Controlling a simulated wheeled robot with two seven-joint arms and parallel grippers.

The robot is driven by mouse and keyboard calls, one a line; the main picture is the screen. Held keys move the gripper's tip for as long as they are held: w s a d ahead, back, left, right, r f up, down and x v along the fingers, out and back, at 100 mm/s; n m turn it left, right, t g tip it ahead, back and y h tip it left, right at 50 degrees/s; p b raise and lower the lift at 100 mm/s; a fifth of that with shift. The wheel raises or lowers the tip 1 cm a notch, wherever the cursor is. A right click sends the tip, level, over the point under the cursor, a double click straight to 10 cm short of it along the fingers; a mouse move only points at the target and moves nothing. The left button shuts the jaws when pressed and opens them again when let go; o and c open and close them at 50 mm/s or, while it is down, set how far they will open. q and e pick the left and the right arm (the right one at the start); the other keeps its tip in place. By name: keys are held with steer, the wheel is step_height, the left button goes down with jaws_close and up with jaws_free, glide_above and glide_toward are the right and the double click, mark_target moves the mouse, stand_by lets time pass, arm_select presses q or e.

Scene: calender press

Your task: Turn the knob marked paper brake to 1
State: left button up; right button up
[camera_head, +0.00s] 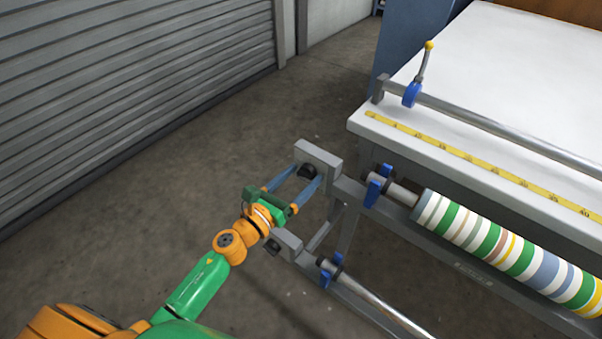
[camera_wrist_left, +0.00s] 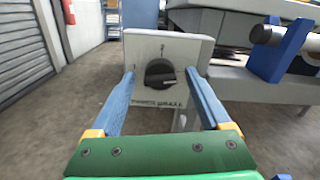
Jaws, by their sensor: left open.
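The black round knob (camera_wrist_left: 160,74) sits on a light grey plate (camera_wrist_left: 192,48) in the left wrist view. A small light line on the knob points to the right. In the head view the knob (camera_head: 307,172) is a dark shape on the grey bracket at the frame's end. My left gripper (camera_head: 309,174) is open, its two blue fingers on either side of the knob. In the wrist view the fingertips (camera_wrist_left: 160,72) look apart from it. My right gripper is not in view.
A striped fabric roll (camera_head: 500,245) lies on the frame right of the bracket, with blue holders (camera_head: 377,187) near its end. A lower bar (camera_head: 375,301) runs below it. A white table (camera_head: 490,75) with a yellow ruler stands behind. Bare floor (camera_head: 150,180) lies left.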

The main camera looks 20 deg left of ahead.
arm_select(q)
steer(key=shift+w, duration=0.15)
steer(key=shift+d, duration=0.1)
steer(key=shift+c, duration=1.3)
jaws_close()
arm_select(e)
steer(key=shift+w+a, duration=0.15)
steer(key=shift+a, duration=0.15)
